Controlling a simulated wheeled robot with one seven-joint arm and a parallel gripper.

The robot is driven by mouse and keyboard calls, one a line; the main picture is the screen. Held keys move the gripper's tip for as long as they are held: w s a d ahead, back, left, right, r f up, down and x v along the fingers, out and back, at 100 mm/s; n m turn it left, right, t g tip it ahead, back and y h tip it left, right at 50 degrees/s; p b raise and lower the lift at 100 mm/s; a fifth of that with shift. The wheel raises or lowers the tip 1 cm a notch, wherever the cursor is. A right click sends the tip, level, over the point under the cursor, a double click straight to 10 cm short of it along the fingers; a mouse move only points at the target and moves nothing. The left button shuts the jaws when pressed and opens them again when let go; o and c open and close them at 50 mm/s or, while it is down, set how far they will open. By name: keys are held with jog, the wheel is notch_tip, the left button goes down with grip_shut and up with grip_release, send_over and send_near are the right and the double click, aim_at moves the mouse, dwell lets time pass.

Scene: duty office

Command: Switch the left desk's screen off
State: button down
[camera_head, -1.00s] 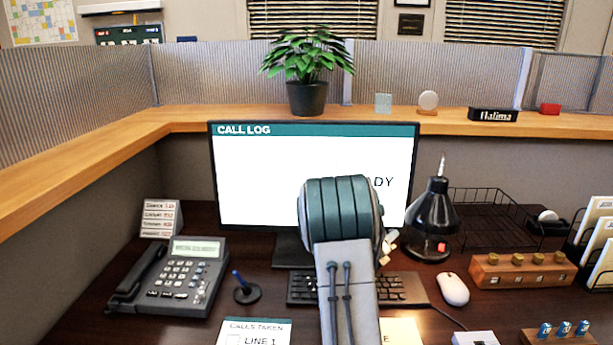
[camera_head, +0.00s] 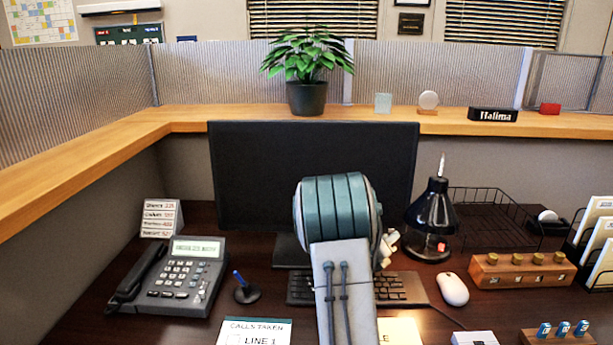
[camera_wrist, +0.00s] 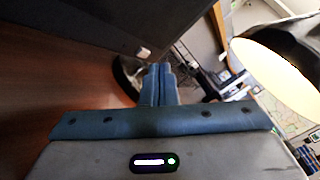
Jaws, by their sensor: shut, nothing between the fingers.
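The screen (camera_head: 315,155) stands at the back of the desk and its face is dark. My arm hides its lower right part in the head view. In the wrist view its dark lower edge (camera_wrist: 95,30) runs across the upper left, with a small pale button (camera_wrist: 143,52) on it. My gripper (camera_wrist: 158,72) is shut and empty, its fingertips just below the button in the picture. I cannot tell whether they touch it.
A black lamp (camera_head: 432,220) stands close right of the screen; its lit shade (camera_wrist: 275,65) fills the wrist view's right side. The keyboard (camera_head: 400,288) lies below my arm, the mouse (camera_head: 453,288) to its right. A phone (camera_head: 180,275) sits at left.

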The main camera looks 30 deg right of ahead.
jog(key=shift+s, duration=0.1)
jog(key=shift+s+a+r+p, duration=0.1)
jog(key=shift+s+a, duration=0.4)
jog(key=shift+s, duration=0.35)
jog(key=shift+s+a+p, duration=0.1)
jog(key=shift+s+a, duration=0.35)
jog(key=shift+s, duration=0.4)
jog(key=shift+s+a+r+p, duration=0.1)
jog(key=shift+s+a, duration=0.4)
jog(key=shift+s, duration=0.35)
